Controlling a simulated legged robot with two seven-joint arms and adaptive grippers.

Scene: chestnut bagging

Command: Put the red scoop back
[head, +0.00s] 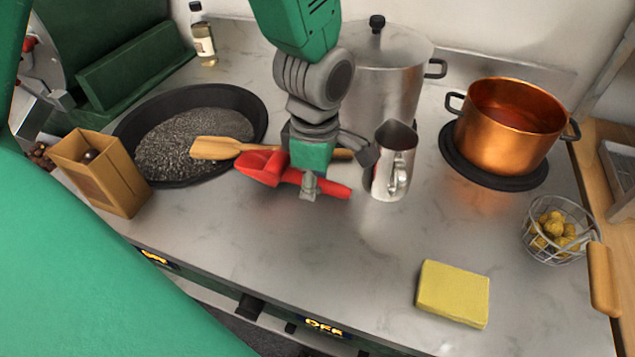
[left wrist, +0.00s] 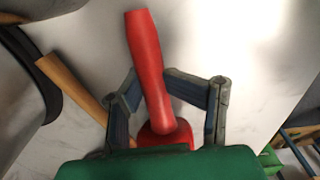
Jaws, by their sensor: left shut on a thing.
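The red scoop (head: 258,166) is in the middle of the head view, its bowl to the left and its handle to the right. My left gripper (head: 310,187) is shut on it, across the part between bowl and handle. In the left wrist view the red scoop (left wrist: 147,60) runs between the two fingers of my left gripper (left wrist: 168,98), its handle pointing up the picture. I cannot tell how high it is above the counter. My right gripper is not in view.
A wooden spatula (head: 215,148) lies over the dark pan (head: 262,104), behind the scoop. A metal jug (head: 393,165) stands close right of my gripper. A copper pot (head: 510,125), wire basket (head: 553,250) and yellow sponge (head: 452,293) are farther right. The front middle counter is clear.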

